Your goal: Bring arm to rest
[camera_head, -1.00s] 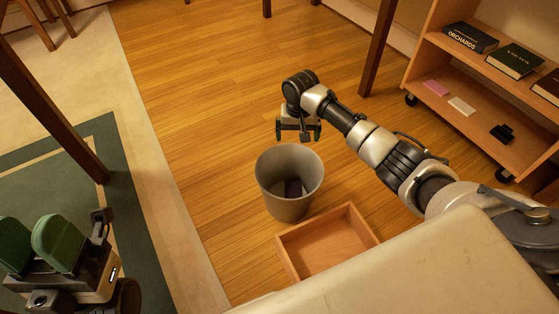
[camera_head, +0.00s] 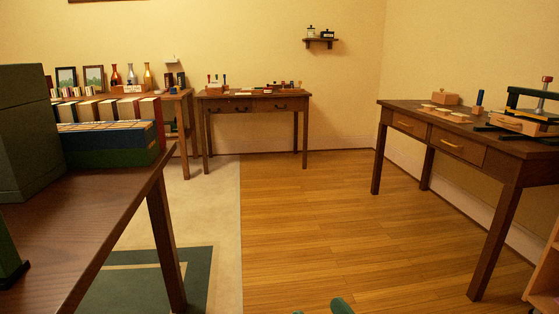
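Neither of my grippers shows in the head view now. A small rounded green shape (camera_head: 341,306) pokes up at the bottom edge, right of the middle. It looks like the green rounded pieces seen at my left gripper a second ago, but most of it is cut off. My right arm is out of the picture.
A dark wooden desk (camera_head: 95,225) with books and a dark green box (camera_head: 22,130) fills the left. A table (camera_head: 255,104) stands at the back wall. Another desk (camera_head: 490,158) with a small press stands at right. The wooden floor (camera_head: 330,215) between them is clear.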

